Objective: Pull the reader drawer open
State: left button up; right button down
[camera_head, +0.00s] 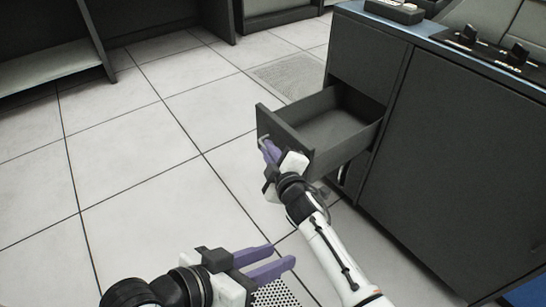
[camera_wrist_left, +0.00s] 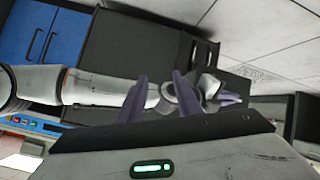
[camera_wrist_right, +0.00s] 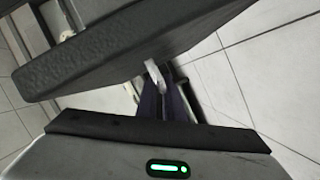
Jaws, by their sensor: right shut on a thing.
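The reader drawer (camera_head: 336,125) stands pulled out of the dark cabinet (camera_head: 450,140) in the head view, and its inside looks empty. My right gripper (camera_head: 268,150) is at the drawer's front panel (camera_head: 282,130), shut on the drawer handle (camera_head: 262,139). The handle also shows in the right wrist view (camera_wrist_right: 155,74), between the purple fingers (camera_wrist_right: 162,100). My left gripper (camera_head: 282,260) is low in the head view, apart from the drawer. Its two purple fingers are spread with nothing between them, as the left wrist view (camera_wrist_left: 155,92) also shows.
A control panel with black knobs (camera_head: 490,45) and a small device (camera_head: 394,10) sit on top of the cabinet. A dark shelf unit (camera_head: 50,60) stands at the far left. The tiled floor (camera_head: 150,150) left of the drawer is clear.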

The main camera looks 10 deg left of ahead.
jog(key=shift+s, duration=0.1)
dwell(0.3)
jog(key=c, duration=2.2)
grip_release()
